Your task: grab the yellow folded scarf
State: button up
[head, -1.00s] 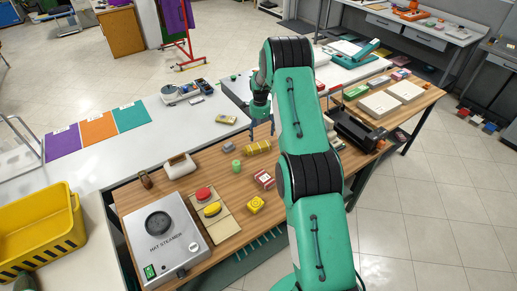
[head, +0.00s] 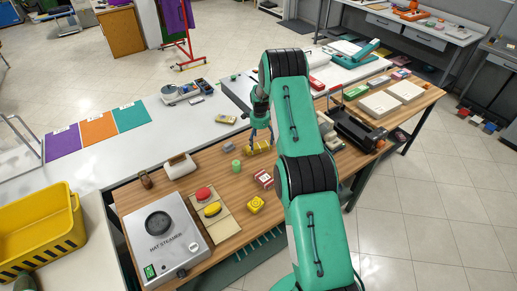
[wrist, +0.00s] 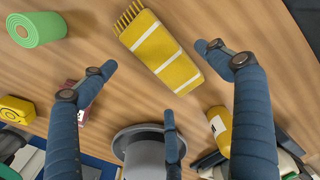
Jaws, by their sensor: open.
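The yellow folded scarf (wrist: 170,55) lies flat on the wooden table, with white stripes and a fringe at its upper-left end in the wrist view. In the head view the scarf (head: 251,149) is partly covered by my gripper (head: 261,138). In the wrist view my gripper (wrist: 154,57) is open. Its fingers reach in from below, one tip left of the scarf and one right of it, with a third finger below. The scarf is not held. The gap between the fingertips and the table is hard to judge.
A green roll (head: 236,165) stands left of the scarf and a red-and-white box (head: 263,178) in front of it. A yellow bottle (wrist: 219,130) lies near the right finger. A black device (head: 358,130) is to the right. Bare wood surrounds the scarf.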

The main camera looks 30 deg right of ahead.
aim_at(259, 147)
jog(key=shift+w+f, duration=0.1)
jog(key=shift+f, duration=2.45)
jog(key=c, duration=1.3)
